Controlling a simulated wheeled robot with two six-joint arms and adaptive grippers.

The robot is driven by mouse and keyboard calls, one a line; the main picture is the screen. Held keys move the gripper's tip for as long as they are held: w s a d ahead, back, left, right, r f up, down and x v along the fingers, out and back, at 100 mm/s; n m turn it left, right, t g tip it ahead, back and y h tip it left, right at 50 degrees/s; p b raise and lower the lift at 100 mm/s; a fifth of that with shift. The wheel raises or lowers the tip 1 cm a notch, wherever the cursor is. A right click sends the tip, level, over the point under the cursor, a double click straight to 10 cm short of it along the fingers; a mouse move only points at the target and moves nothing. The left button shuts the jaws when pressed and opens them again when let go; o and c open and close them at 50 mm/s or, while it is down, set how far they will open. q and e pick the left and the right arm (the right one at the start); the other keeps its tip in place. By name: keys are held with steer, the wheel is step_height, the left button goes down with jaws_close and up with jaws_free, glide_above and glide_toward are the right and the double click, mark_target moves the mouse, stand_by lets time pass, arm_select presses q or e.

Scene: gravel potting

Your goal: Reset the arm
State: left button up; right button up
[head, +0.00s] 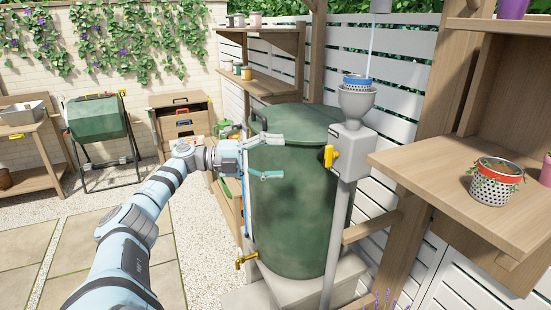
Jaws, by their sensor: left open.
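My left arm comes in from the lower left of the head view. Its gripper (265,158) is open, with its two fingers apart and nothing between them. It is in front of the left side of a large green barrel (300,220); I cannot tell whether it touches it. My right gripper does not show.
A grey post with a funnel (356,98) and a yellow handle (330,156) stands beside the barrel. A perforated pot with a red band (495,182) sits on the wooden shelf (440,170) at right. A green tumbler (97,117) stands at back left. Paving is clear at lower left.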

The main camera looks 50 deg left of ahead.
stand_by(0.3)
